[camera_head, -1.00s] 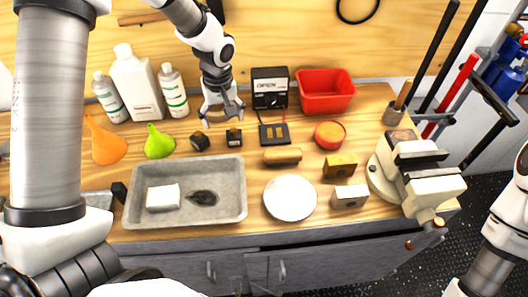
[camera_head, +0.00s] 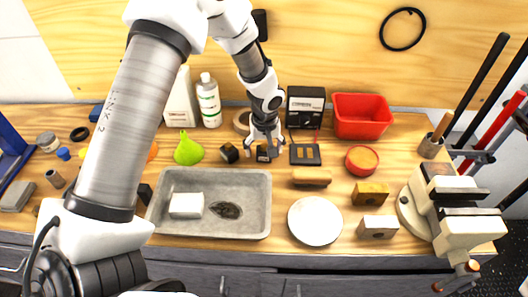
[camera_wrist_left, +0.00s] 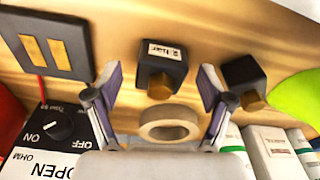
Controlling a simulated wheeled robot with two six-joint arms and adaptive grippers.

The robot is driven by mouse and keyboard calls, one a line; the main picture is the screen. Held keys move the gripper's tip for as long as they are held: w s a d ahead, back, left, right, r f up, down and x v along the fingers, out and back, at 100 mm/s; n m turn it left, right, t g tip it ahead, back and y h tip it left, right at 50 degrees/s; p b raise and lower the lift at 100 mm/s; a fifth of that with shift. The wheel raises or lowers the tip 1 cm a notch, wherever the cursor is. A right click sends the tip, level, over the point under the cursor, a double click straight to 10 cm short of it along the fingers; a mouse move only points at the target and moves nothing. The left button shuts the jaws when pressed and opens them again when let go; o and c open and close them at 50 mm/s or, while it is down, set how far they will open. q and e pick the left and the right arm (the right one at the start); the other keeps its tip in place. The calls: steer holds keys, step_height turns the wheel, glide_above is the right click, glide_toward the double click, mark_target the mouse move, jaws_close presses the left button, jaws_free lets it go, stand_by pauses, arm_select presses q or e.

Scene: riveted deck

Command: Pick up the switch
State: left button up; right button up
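A small black block with a brass nose and a white label (camera_head: 263,156) stands at the back middle of the bench. It also shows in the left wrist view (camera_wrist_left: 162,68), between and beyond the fingertips. A similar black block (camera_head: 229,153) stands to its left, and a flat black plate with two tan rectangles (camera_head: 305,160) lies to its right. I cannot tell for certain which of these is the switch. My left gripper (camera_head: 265,148) is open above the labelled block, with a finger on either side in the wrist view (camera_wrist_left: 157,82). My right gripper is not in view.
A tape ring (camera_wrist_left: 170,133) and a meter (camera_head: 305,105) are close behind. A green funnel (camera_head: 188,148) and bottles (camera_head: 209,103) stand left. A red bin (camera_head: 361,117) is at back right.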

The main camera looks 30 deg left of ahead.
arm_select(q)
steer(key=c, duration=1.1)
steer(key=shift+r, duration=0.1)
